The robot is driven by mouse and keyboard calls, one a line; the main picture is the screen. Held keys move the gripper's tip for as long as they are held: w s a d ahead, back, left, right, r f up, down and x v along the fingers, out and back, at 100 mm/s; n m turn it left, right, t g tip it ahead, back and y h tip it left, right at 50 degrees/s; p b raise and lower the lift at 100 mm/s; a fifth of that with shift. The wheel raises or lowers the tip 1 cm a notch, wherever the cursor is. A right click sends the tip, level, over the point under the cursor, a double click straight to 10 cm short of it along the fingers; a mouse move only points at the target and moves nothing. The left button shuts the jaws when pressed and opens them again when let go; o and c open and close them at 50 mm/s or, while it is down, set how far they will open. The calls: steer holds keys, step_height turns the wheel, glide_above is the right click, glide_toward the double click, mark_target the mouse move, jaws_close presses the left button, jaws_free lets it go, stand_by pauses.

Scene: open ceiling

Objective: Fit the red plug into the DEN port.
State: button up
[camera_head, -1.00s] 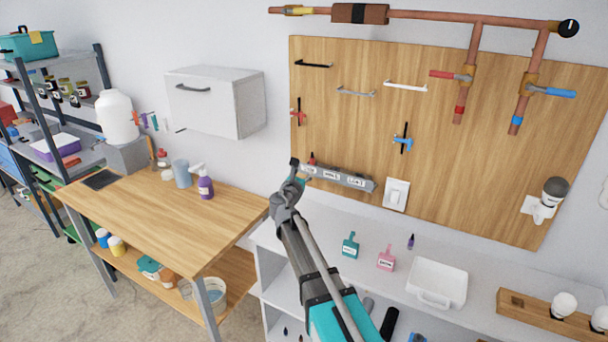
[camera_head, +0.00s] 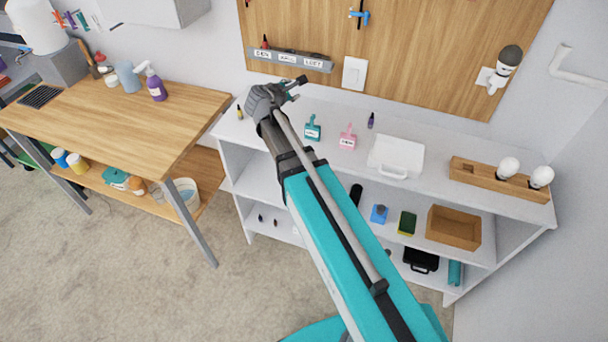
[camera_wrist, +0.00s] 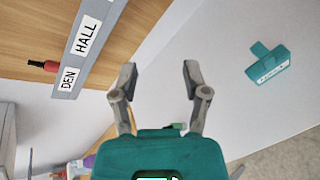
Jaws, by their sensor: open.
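The red plug (camera_head: 265,43) stands upright at the DEN end of the grey port strip (camera_head: 318,65) on the pegboard. In the wrist view the red plug (camera_wrist: 43,66) sticks out from the strip's edge beside the DEN label (camera_wrist: 69,79). It looks in line with the DEN port, but I cannot tell how deep it sits. HALL and LOFT labels follow to the right, with no plug seen above them. My gripper (camera_head: 299,89) is open and empty, below and in front of the strip. Its spread fingers (camera_wrist: 158,73) show nothing between them.
A white shelf unit (camera_head: 455,155) stands below, bearing a teal tag (camera_head: 313,128), a pink tag (camera_head: 347,138), a yellow plug (camera_head: 240,112), a purple plug (camera_head: 371,120) and a white bin (camera_head: 397,157). A wooden workbench (camera_head: 120,130) stands at the left.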

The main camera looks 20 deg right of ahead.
steer(key=s+d+f+m+g+y, duration=0.1)
steer(key=s+f+m+g+y, duration=0.2)
steer(key=s+m, duration=0.35)
steer(key=s+d+f+m+g+y, duration=0.1)
steer(key=s+f+m+g, duration=0.2)
steer(key=s+f+m, duration=0.3)
steer(key=s+a+f+m+g+y, duration=0.1)
steer(key=s+a+m+g+y, duration=0.1)
steer(key=s, duration=0.4)
steer(key=s+a+f+m+g+y, duration=0.1)
steer(key=s+a+m+g+y, duration=0.1)
steer(key=s, duration=0.5)
steer(key=shift+a+f+m+y, duration=0.3)
steer(key=shift+a+m+y, duration=0.3)
steer(key=shift+m, duration=0.35)
steer(key=shift+w, duration=0.1)
